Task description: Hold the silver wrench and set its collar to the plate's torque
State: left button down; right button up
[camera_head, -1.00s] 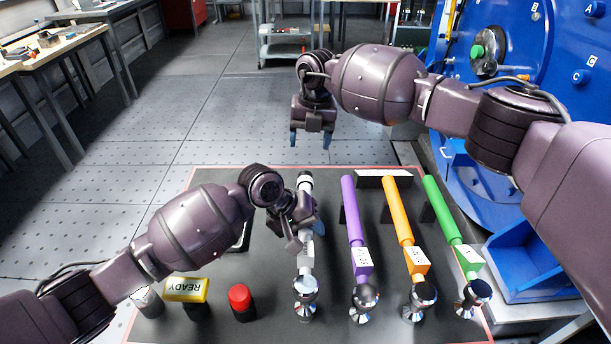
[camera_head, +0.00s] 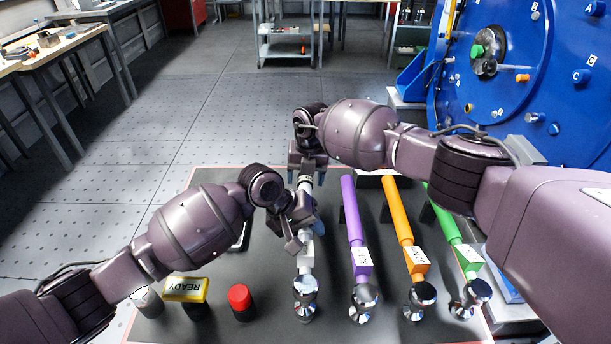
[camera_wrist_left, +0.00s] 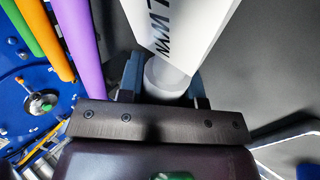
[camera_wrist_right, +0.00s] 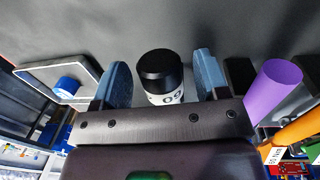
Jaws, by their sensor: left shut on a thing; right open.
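The silver wrench (camera_head: 306,255) lies lengthwise at the left of the wrench row, its shiny head nearest me. My left gripper (camera_head: 304,222) is shut on its shaft; in the left wrist view the blue fingers flank the shaft (camera_wrist_left: 163,82) below a pale lettered block. My right gripper (camera_head: 307,178) is open over the wrench's far end. In the right wrist view its blue fingers stand either side of the collar (camera_wrist_right: 160,88), with gaps. The collar has a black end and a white band with figures, apparently 60. I cannot identify the torque plate.
Purple (camera_head: 353,230), orange (camera_head: 402,232) and green (camera_head: 450,230) wrenches lie to the right. A yellow READY block (camera_head: 186,288) and a red button (camera_head: 240,296) are front left. A pale-edged panel (camera_wrist_right: 60,78) with a blue knob lies beside the right gripper.

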jog(key=shift+c, duration=0.2)
jog(key=c, duration=0.9)
jog(key=shift+a+h, duration=0.1)
jog(key=shift+h, duration=0.5)
jog(key=shift+f+h, duration=0.1)
jog(key=shift+h, duration=1.4)
jog(key=shift+a+h, duration=0.1)
jog(key=shift+h, duration=0.2)
jog(key=o, duration=0.9)
jog(key=shift+o, duration=0.2)
jog(key=shift+r, duration=0.2)
